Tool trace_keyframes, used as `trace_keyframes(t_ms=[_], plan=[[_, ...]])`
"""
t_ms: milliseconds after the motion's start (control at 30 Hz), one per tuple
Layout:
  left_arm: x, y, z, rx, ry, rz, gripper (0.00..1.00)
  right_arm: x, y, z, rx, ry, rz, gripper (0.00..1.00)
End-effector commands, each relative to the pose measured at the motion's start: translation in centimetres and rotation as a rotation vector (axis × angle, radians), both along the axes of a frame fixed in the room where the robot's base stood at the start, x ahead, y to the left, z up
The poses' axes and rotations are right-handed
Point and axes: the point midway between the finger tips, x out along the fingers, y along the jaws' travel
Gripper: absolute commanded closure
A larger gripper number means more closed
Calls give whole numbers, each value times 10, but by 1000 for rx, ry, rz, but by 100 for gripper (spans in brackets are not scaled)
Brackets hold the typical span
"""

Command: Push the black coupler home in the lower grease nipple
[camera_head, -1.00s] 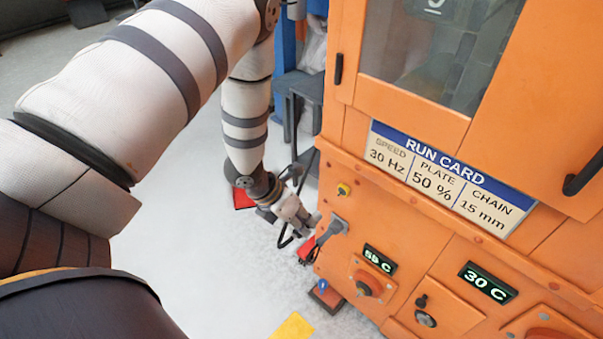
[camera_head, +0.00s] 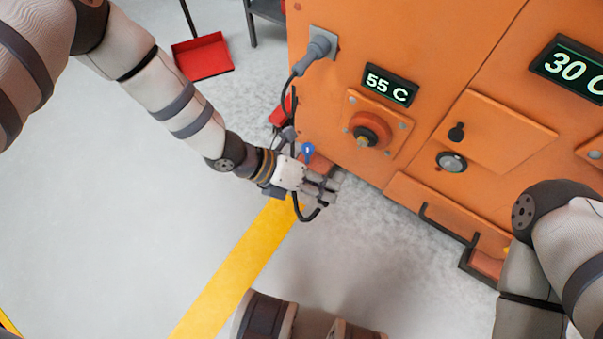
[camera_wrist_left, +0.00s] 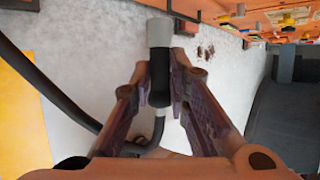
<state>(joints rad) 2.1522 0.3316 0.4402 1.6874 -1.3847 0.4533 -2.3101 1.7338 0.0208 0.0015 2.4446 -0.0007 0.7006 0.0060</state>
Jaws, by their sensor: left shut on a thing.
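My left gripper (camera_head: 322,190) is low in front of the orange machine, left of its bottom front edge. In the left wrist view the gripper (camera_wrist_left: 168,85) is shut on the black coupler (camera_wrist_left: 160,82), whose grey metal end (camera_wrist_left: 159,32) points away from the palm. A black hose (camera_head: 302,212) loops from the coupler below the hand. A red round fitting (camera_head: 368,130) on the machine has a small brass-yellow tip; I cannot tell for sure that it is the lower grease nipple. The coupler is clear of this fitting. My right gripper is out of view.
The orange machine (camera_head: 470,60) carries a 55 C display (camera_head: 390,85) and a grey plug (camera_head: 318,47) with cable. A black handle (camera_head: 450,225) juts out low. A red dustpan (camera_head: 203,56) lies behind my left arm. Floor (camera_head: 130,200) is open at left.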

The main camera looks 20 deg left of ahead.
Motion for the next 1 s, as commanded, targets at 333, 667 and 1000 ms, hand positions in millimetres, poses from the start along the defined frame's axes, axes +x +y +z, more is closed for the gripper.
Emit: trace_keyframes(t_ms=[333, 667, 1000], plan=[[1, 0, 6, 6, -13, -6, 100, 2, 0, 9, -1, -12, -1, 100], [38, -12, -2, 4, -7, -4, 100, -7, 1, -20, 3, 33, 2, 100], [55, -17, 2, 4, -7, -1, 100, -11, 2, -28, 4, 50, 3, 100]])
